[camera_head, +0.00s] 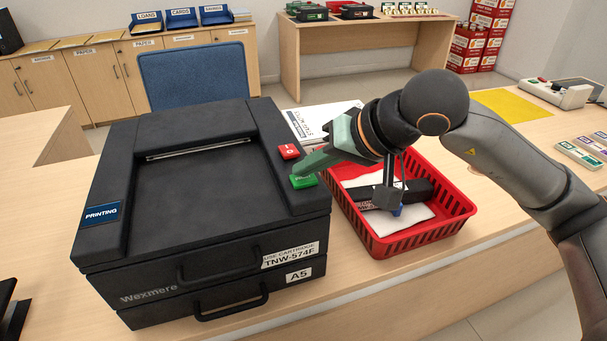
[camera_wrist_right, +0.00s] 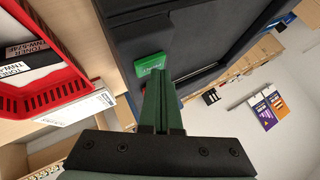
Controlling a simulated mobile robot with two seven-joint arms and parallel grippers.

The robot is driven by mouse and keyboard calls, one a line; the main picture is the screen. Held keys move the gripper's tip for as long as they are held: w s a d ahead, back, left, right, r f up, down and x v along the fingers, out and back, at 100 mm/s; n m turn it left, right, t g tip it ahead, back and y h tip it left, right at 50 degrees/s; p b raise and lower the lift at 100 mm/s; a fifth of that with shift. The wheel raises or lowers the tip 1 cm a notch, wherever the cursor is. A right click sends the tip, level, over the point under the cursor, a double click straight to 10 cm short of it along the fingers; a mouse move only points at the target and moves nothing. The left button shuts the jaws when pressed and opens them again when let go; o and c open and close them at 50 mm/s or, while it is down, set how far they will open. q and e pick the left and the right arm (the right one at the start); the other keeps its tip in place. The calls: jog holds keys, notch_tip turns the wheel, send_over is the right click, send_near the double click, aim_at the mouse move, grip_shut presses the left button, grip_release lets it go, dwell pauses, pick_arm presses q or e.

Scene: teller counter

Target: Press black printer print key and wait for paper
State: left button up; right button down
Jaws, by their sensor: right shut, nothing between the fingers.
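The black printer (camera_head: 195,190) stands on the counter in the head view, with a blue PRINTING label on its left side. A green key (camera_head: 303,181) and a red key (camera_head: 289,152) sit on its right top edge. My right gripper (camera_head: 299,171) is shut and empty, its fingertips at the green key. In the right wrist view the shut fingers (camera_wrist_right: 160,78) reach up to the green key (camera_wrist_right: 150,64); whether they touch it or stop just short I cannot tell. No paper shows in the printer's top slot (camera_head: 200,148). My left gripper is not in view.
A red basket (camera_head: 428,238) with a dark cartridge (camera_head: 415,192) and white paper stands right of the printer, under my right arm. A white labelled box (camera_head: 325,117) lies behind. A blue chair back (camera_head: 194,77) is beyond the counter.

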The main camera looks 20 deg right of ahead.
aim_at(308, 182)
jog(key=shift+r, duration=0.6)
jog(key=shift+r, duration=0.15)
jog(key=shift+r+p, duration=1.8)
jog(key=shift+r, duration=0.65)
jog(key=shift+a+f, duration=0.1)
